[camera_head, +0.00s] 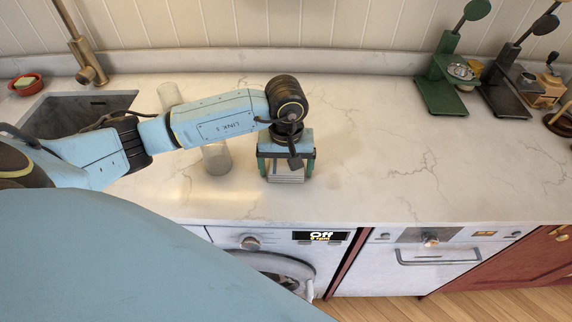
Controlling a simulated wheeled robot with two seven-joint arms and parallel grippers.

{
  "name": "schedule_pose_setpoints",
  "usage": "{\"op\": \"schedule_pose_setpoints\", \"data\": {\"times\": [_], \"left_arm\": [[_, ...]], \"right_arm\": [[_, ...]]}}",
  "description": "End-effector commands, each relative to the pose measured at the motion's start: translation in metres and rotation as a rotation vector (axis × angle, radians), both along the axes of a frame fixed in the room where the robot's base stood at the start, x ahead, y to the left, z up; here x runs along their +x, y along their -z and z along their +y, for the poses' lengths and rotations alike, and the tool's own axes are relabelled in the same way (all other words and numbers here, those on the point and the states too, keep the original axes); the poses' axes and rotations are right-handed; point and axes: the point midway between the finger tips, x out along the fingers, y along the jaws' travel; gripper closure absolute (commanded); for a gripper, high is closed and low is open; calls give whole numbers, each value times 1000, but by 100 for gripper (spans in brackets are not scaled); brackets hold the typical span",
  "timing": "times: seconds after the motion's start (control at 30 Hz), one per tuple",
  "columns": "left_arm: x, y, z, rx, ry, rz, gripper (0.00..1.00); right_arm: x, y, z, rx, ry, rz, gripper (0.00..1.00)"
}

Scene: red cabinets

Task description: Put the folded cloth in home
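The folded cloth (286,177) looks like a small pale grey, layered block on the white marble counter, near its front edge. My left gripper (287,168) points down over it, with its dark green fingers wide apart on the cloth's left and right sides. The gripper's body hides the cloth's upper part. A narrow gap seems to show beside the cloth, and I cannot see firm contact. My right gripper is not in view. Nothing in view is clearly marked as home.
A clear glass (217,158) stands just left of the gripper, and another (169,96) behind my arm. A sink (75,115) and red soap dish (27,85) are at left. A green scale (443,82) and black stand (507,88) are at back right. Counter right of the gripper is clear.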

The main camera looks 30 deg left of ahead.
Motion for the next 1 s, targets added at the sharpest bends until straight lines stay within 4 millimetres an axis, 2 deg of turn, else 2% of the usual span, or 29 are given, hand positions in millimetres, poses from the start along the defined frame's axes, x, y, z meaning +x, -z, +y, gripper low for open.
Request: {"op": "schedule_pose_setpoints", "data": {"times": [0.07,0.47,0.57,0.8,1.0], "left_arm": [[0,0,0,0,0,0,2],[0,-6,0,0,0,1,2],[2,-22,0,1,0,-7,2],[2,-75,1,1,0,-7,2],[1,-109,0,-1,0,-3,2]], "right_arm": [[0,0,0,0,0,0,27],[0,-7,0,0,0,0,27],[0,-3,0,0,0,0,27],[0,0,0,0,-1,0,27],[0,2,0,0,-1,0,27]]}}
